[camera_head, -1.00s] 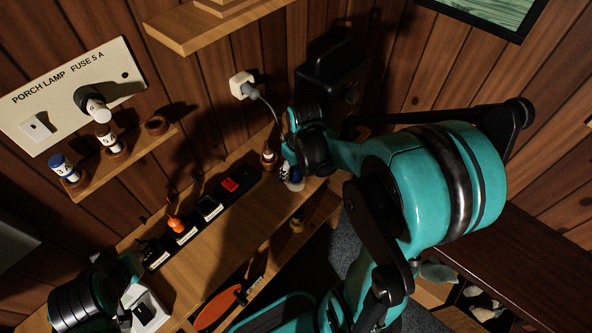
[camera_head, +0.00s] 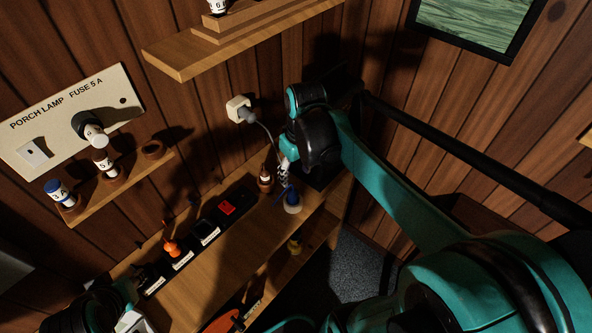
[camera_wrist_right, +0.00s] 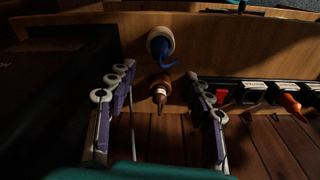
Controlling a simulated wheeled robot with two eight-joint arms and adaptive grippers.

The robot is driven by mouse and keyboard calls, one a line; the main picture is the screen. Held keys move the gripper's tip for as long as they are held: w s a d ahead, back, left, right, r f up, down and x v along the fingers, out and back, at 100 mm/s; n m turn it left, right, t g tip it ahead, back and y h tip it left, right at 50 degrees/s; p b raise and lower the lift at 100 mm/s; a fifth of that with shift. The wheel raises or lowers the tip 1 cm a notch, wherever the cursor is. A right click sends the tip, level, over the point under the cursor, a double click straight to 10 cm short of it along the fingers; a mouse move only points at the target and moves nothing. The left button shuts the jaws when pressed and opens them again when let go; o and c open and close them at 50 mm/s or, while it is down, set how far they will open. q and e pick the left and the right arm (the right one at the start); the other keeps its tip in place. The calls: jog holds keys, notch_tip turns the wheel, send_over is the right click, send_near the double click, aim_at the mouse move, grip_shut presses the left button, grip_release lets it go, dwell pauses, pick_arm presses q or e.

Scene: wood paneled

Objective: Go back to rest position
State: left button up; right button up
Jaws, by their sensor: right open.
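My right gripper (camera_head: 286,170) is open at the back of the wooden bench (camera_head: 215,265), by the wall. In the right wrist view its two purple-and-grey fingers (camera_wrist_right: 160,85) stand apart with nothing gripped between them. A blue-tipped bottle with a pale base (camera_head: 292,201) stands just in front of the fingers in the head view; it also shows in the wrist view (camera_wrist_right: 160,45). A small brown bottle (camera_head: 265,178) stands close to its left. Part of my left arm shows at the bottom left; its gripper is not visible.
A black strip of labelled compartments (camera_head: 207,232) holds an orange-handled item (camera_head: 171,248). A cord runs from a wall plug (camera_head: 240,108) towards my right wrist. A shelf (camera_head: 180,60) juts out above. The fuse panel (camera_head: 70,120) is on the left wall.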

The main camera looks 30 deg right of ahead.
jog(key=shift+r, duration=0.2)
dwell(0.4)
jog(key=s+a+f+m+t+b, duration=0.1)
jog(key=s+a+f+t+b, duration=0.2)
jog(key=a, duration=0.6)
jog(key=s+f+t, duration=0.1)
jog(key=s+t, duration=0.1)
jog(key=s, duration=0.1)
jog(key=shift+s+f+t, duration=0.15)
jog(key=shift+f+t, duration=0.05)
jog(key=shift+t, duration=0.2)
jog(key=shift+a, duration=0.15)
